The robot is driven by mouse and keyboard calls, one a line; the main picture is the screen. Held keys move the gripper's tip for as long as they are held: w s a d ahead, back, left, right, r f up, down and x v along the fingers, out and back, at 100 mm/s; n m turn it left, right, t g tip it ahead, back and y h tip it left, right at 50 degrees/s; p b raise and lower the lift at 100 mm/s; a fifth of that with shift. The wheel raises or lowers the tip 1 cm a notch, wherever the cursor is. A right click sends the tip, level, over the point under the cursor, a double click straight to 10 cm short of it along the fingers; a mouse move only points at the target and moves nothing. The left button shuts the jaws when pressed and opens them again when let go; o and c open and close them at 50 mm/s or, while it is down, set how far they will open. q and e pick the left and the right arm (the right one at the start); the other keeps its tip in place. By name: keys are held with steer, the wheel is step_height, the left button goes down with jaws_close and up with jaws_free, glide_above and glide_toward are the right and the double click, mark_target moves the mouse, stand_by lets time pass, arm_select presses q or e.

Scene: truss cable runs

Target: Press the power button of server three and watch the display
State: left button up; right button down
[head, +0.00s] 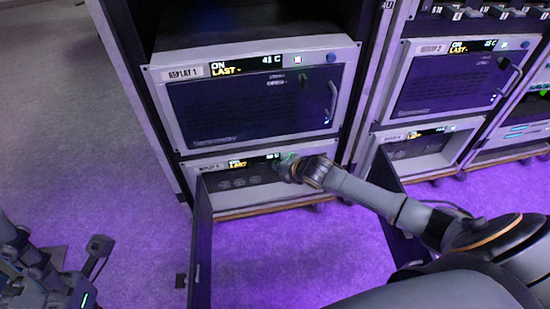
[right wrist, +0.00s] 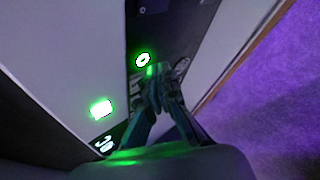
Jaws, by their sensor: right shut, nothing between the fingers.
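The lower server in the left rack (head: 247,199) has its front door (head: 200,245) swung open; its label is too small to read surely. Its display (head: 250,162) shows yellow text, partly hidden by my right gripper (head: 287,166). In the right wrist view, my right gripper (right wrist: 155,80) is shut and empty, its tips close beside a small white ring with a green glow (right wrist: 143,60). I cannot tell whether they touch it. A lit green square (right wrist: 101,108) and part of the display (right wrist: 104,145) lie to the left. My left gripper (head: 57,246) is open and empty at lower left.
The server labelled Replay 1 (head: 250,105) sits above with its door shut, its display reading ON, LAST. The right rack holds another closed server (head: 450,85) and an open one (head: 425,152) below. The purple-lit floor (head: 90,130) at left is clear.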

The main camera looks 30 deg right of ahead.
steer(key=shift+w, duration=0.25)
steer(key=shift+w+d+r, duration=0.1)
steer(key=shift+w+d, duration=0.05)
steer(key=shift+w, duration=0.05)
